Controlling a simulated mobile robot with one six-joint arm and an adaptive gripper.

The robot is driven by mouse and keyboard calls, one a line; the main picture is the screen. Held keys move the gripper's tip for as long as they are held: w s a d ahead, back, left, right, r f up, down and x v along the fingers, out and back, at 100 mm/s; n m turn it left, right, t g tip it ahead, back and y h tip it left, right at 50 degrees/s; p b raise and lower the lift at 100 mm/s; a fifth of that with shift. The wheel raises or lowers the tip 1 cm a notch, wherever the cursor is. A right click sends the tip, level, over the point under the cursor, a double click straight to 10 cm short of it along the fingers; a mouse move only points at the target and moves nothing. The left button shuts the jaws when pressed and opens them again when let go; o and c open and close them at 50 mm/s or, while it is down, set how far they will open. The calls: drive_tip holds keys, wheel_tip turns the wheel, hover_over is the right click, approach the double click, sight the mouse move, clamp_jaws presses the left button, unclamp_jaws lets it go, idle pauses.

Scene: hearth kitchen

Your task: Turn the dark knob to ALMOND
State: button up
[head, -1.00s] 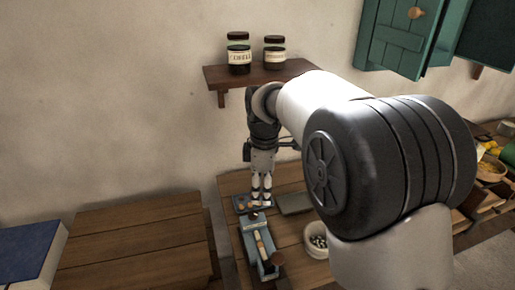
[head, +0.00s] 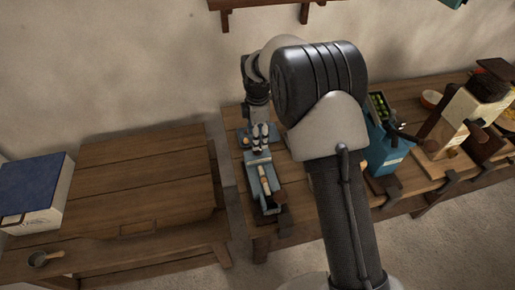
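My gripper (head: 261,138) points down over the back of the right-hand bench, above a small blue panel (head: 243,138). Its two light fingertips are close together. At this size I cannot tell whether they are open, or whether anything is between them. A blue device (head: 264,183) with a pale wooden bar along its top stands just in front of the gripper. A dark brown round part (head: 280,197) shows at its front right. I cannot tell whether this is the dark knob, or whether the knob is hidden by the gripper. No ALMOND label is readable.
My arm covers the bench's middle. A lower wooden table (head: 150,165) at left is mostly clear, with a blue-topped box (head: 35,190) and a small scoop (head: 45,257).

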sight(257, 151)
wheel_tip(257, 151, down, 6)
drive_tip(key=shift+f+b, duration=0.1)
drive_tip(key=shift+b, duration=0.5)
drive_tip(key=c, duration=1.1)
